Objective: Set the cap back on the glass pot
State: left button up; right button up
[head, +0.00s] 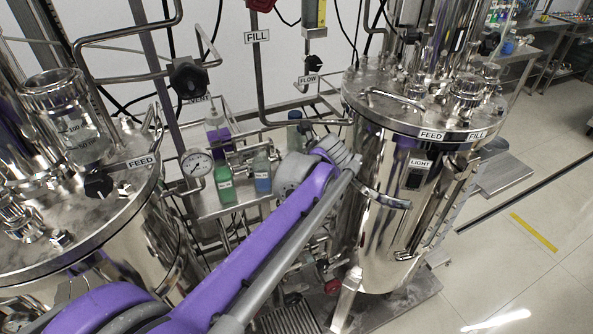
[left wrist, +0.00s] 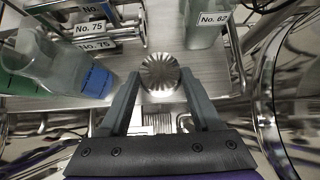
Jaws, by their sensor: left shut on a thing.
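A round, ribbed metal cap (left wrist: 158,76) sits between the fingertips of my left gripper (left wrist: 163,72) in the left wrist view, and the gripper is shut on it. In the head view, my purple left arm reaches across the middle toward the bench between the tanks. The fingers and cap cannot be made out there. A clear glass pot (head: 78,128) with volume marks and a metal collar stands on the lid of the left tank, well to the left of the arm's end. Its top looks uncapped, though reflections make this hard to tell. My right gripper is in neither view.
A metal bench (head: 205,207) between the tanks holds a green bottle (head: 222,184), a blue bottle (head: 262,178) and a purple one (head: 217,138). A round gauge (head: 196,164) and pipes stand beside the left tank (head: 135,240). The large right tank (head: 385,235) is close to my arm.

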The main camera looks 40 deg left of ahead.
pick_arm(q)
grip_shut()
jog(key=shift+r+p, duration=0.6)
jog(key=shift+r, duration=0.1)
jog(key=shift+r+p, duration=1.15)
jog(key=shift+r, duration=0.25)
